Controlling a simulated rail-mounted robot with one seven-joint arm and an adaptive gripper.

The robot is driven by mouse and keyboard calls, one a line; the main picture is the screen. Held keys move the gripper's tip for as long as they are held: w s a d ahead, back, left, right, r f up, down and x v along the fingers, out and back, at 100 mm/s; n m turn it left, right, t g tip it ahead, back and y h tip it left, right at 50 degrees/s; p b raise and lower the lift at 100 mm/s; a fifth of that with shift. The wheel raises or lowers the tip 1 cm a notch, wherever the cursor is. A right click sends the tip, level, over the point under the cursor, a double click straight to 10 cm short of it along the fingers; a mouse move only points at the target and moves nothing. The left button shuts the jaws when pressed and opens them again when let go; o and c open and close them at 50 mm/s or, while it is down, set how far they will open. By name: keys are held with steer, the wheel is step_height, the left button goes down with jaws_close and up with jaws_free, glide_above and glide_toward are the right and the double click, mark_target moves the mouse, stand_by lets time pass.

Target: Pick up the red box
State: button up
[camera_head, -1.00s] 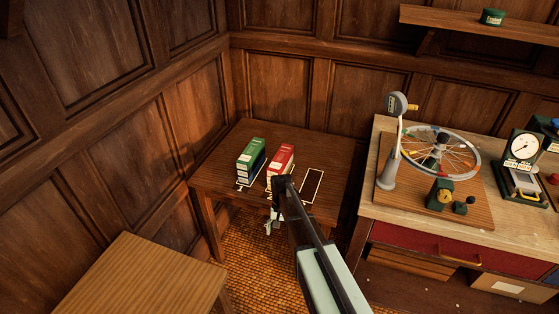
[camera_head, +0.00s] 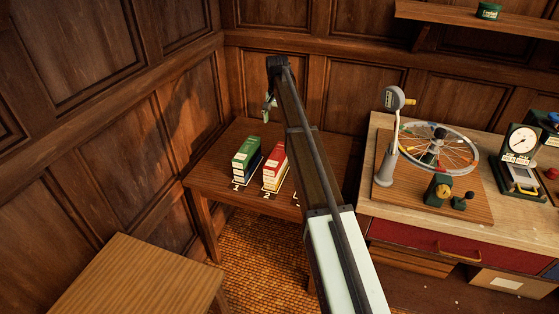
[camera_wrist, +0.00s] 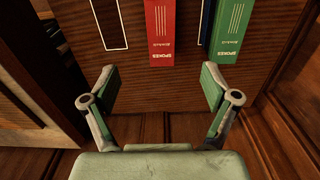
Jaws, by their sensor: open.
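The red box (camera_head: 271,157) stands on the small dark wooden table (camera_head: 222,174), to the right of a green box (camera_head: 246,151). Paler bands show below its red top; I cannot tell whether they belong to the same box. My gripper (camera_head: 269,106) is raised above the back part of the table. In the wrist view my gripper (camera_wrist: 160,82) is open and empty, apart from the box. My arm hides the table's right part.
An outlined empty rectangle (camera_wrist: 108,24) lies beside the red box. A workbench (camera_head: 415,217) with a spoked wheel (camera_head: 437,148) stands right. Panelled walls close off the back and left.

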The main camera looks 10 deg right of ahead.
steer(key=p, duration=0.3)
glide_above(277, 155)
step_height(277, 155, down, 12)
steer(key=shift+w+d+r, duration=0.1)
steer(key=shift+r, duration=0.1)
steer(key=shift+f+p, duration=1.45)
steer(key=shift+f, duration=1.25)
steer(key=c, duration=1.4)
